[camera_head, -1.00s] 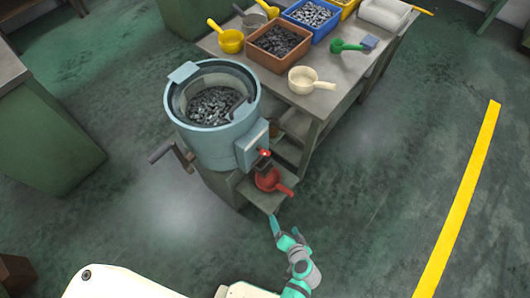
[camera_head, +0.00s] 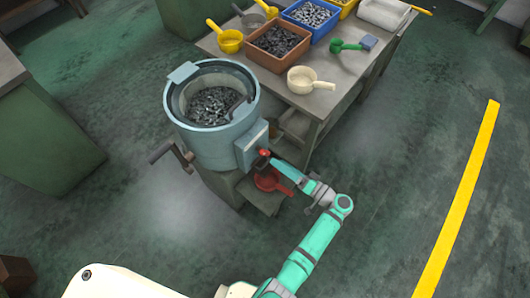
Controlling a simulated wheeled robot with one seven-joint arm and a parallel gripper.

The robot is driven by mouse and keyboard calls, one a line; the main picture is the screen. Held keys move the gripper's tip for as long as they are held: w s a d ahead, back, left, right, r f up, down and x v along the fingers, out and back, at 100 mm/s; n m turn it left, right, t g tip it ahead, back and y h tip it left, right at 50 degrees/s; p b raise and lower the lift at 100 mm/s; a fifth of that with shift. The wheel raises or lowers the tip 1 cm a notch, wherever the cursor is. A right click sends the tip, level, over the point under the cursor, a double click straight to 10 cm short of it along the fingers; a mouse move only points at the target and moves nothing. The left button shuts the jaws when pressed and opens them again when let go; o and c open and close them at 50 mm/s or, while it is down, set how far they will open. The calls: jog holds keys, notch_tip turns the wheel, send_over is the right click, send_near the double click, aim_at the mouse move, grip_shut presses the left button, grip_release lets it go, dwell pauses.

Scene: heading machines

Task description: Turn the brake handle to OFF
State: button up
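The blue-grey drum machine (camera_head: 205,150) holds dark metal pieces. A small control box (camera_head: 251,147) sits on its front right, with a small red-tipped part (camera_head: 264,153) on it. A dark handle (camera_head: 160,152) sticks out from the machine's left side on a lever. No label is readable, so I cannot tell for sure which of these is the brake handle. My gripper (camera_head: 273,161) is at the end of the teal arm, right beside the red-tipped part. Contact and the finger gap are too small to make out.
A red scoop (camera_head: 270,180) lies on the low shelf just under my gripper. The workbench (camera_head: 340,82) behind carries bins, a cream scoop (camera_head: 308,80) and a green scoop (camera_head: 345,46). The floor to the right is clear up to the yellow line (camera_head: 460,200).

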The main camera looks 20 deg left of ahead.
aim_at(267, 154)
jog(key=x, duration=0.8)
jog(key=shift+w+a+f, duration=0.1)
jog(key=shift+a, duration=0.25)
jog(key=c, duration=1)
